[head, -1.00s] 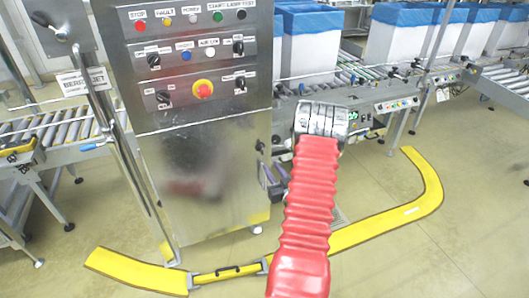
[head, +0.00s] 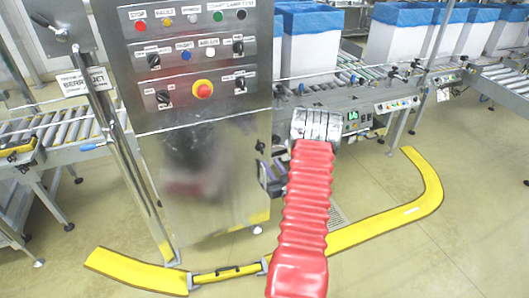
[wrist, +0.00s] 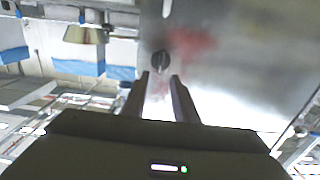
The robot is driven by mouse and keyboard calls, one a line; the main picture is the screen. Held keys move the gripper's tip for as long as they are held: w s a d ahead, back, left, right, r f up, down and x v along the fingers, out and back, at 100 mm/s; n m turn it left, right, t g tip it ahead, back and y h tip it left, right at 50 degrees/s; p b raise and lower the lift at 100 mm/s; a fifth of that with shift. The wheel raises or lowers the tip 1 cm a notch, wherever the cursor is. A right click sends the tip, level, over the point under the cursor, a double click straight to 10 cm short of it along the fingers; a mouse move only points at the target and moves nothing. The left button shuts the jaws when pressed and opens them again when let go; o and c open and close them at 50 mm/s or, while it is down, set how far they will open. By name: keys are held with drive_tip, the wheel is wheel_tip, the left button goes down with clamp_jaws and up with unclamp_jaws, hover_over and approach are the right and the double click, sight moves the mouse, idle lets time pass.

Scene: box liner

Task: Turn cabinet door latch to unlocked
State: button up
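The cabinet (head: 205,185) is a tall steel box with a control panel on its upper front. In the wrist view a dark round latch knob (wrist: 160,63) sits on the shiny steel door, with its grip ridge near upright in that picture. In the head view a small dark knob (head: 260,147) shows at the cabinet's right edge. My gripper (wrist: 160,77) is open and empty, its two fingers pointing at the knob. The knob appears just beyond the fingertips, in line with the gap; contact is not visible. In the head view my gripper (head: 268,182) is partly hidden by my red-sleeved arm.
The control panel has several buttons, switches and a red emergency stop (head: 202,90). A roller conveyor (head: 55,130) stands at left, and blue-lined white boxes (head: 310,45) stand behind. A yellow floor barrier (head: 370,228) curves around the cabinet's front and right. Floor at right is clear.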

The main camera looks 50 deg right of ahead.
sight(261, 149)
drive_tip(key=x, duration=0.9)
drive_tip(key=shift+w, duration=0.2)
drive_tip(key=shift+d, duration=0.15)
drive_tip(key=shift+c, duration=0.7)
clamp_jaws()
drive_tip(key=shift+s+d, duration=0.1)
drive_tip(key=shift+d, duration=0.1)
drive_tip(key=shift+a, duration=0.1)
